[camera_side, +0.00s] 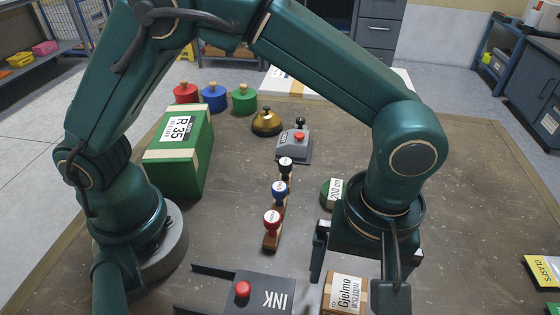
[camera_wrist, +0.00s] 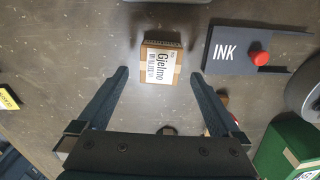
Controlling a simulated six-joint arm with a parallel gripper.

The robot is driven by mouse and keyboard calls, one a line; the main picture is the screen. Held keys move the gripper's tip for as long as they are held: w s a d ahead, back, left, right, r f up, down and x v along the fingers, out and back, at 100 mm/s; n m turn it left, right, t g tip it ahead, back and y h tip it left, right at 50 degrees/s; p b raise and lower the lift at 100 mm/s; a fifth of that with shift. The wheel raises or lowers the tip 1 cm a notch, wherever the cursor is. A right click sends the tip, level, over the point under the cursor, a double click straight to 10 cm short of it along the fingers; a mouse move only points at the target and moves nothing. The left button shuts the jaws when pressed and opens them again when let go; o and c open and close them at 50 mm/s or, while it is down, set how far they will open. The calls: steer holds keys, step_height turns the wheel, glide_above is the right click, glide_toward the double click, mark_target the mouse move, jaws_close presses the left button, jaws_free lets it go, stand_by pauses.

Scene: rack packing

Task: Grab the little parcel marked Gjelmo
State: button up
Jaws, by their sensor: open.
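The little parcel marked Gjelmo (camera_side: 346,294) is a small brown cardboard box with a white label, at the bottom edge in the side view. In the wrist view the parcel (camera_wrist: 158,64) lies on the table just past my fingertips, roughly centred between them and slightly to the right of the left finger. My gripper (camera_wrist: 158,73) is open and empty, its two dark fingers spread wider than the parcel. In the side view my gripper (camera_side: 345,272) hangs over the table close to the parcel, and a finger partly hides its right side.
A dark INK stand (camera_side: 262,292) with a red knob is left of the parcel in the side view. A rack with several stamps (camera_side: 272,238), a green tape disc (camera_side: 328,190), a bell (camera_side: 267,123) and a green box (camera_side: 180,165) stand farther back. The right table area is mostly clear.

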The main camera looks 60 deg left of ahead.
mark_target(346, 293)
steer(key=shift+f, duration=2.5)
steer(key=shift+c, duration=0.3)
steer(key=c, duration=1.3)
steer(key=shift+r, duration=0.15)
steer(key=shift+c, duration=0.2)
